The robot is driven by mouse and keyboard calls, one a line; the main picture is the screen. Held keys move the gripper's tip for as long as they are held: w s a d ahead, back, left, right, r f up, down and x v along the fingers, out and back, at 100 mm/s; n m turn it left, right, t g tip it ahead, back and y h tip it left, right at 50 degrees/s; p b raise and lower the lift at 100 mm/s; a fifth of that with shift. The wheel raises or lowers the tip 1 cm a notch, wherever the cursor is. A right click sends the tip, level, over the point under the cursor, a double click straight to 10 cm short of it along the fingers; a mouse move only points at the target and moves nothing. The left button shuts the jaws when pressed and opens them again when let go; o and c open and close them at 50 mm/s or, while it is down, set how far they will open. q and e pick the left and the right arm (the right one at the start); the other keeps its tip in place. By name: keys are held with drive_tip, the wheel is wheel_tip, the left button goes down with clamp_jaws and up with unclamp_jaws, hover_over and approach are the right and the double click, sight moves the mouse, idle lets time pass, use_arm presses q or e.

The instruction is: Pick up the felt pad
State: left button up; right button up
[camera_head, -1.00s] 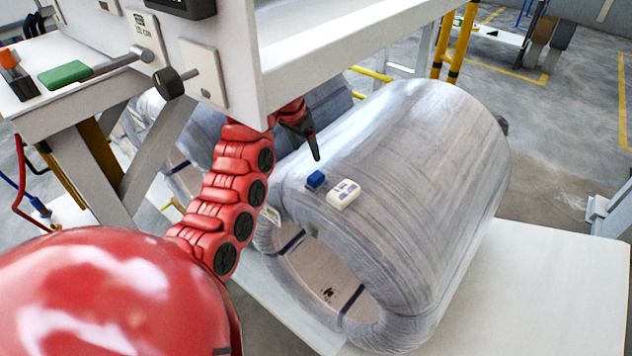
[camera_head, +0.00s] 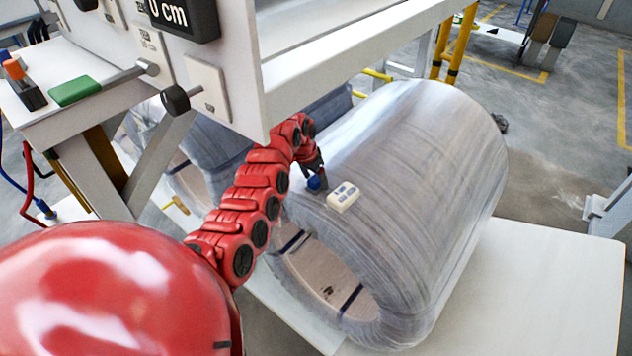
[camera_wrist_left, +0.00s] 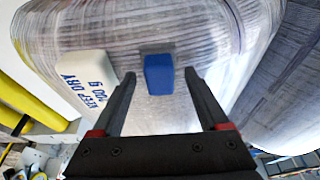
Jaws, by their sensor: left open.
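A small blue block with a dark grey edge, which I take for the felt pad (camera_wrist_left: 159,73), lies on top of the wrapped coil (camera_head: 420,150). In the head view the felt pad (camera_head: 314,184) shows near the coil's front rim, partly hidden by my gripper. My left gripper (camera_head: 316,178) is right above it. In the left wrist view the open fingers of the left gripper (camera_wrist_left: 160,88) point at the pad, one on each side, with gaps visible. I cannot tell how far down they reach. My right gripper is not in view.
A white packet marked KEEP DRY (camera_head: 343,196) lies just right of the pad. A white machine frame (camera_head: 330,75) overhangs the coil on the left. A second coil (camera_head: 205,150) stands behind. A green block (camera_head: 74,90) lies on a side table.

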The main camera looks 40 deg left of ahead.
use_arm(q)
drive_tip(key=shift+f, duration=0.15)
clamp_jaws()
idle(0.4)
drive_tip(key=shift+r, duration=0.2)
